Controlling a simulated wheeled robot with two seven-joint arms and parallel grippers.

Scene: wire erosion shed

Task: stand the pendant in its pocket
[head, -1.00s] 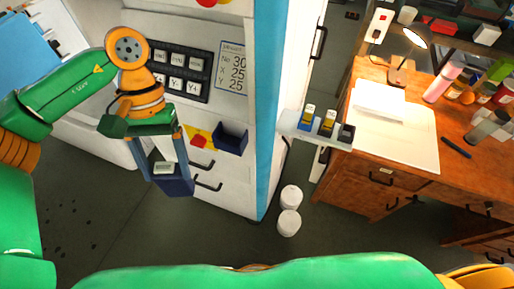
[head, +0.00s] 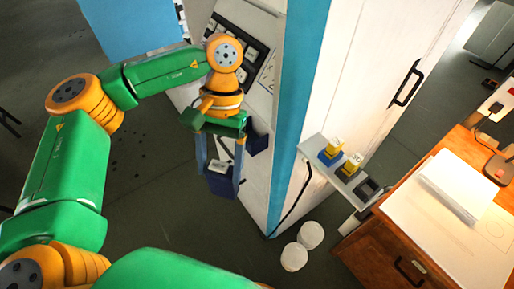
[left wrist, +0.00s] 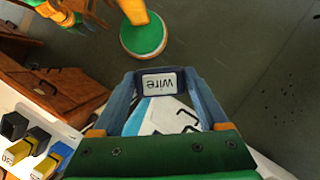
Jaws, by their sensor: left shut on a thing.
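My left gripper (head: 220,180) points down in front of the machine, its two blue fingers shut on a dark blue boxy thing, seemingly the pendant (head: 220,186). It has a white label that reads "wire", seen between the fingertips in the left wrist view (left wrist: 160,81). It hangs clear of the floor. A dark blue pocket (head: 258,139) on the machine front is to the right of and above it, partly hidden by the gripper.
A white shelf (head: 318,152) on the machine's side bears yellow and blue pieces (head: 331,152) and a dark holder (head: 367,189). Two white round containers (head: 302,246) stand on the floor below. A wooden desk (head: 385,255) is at the right.

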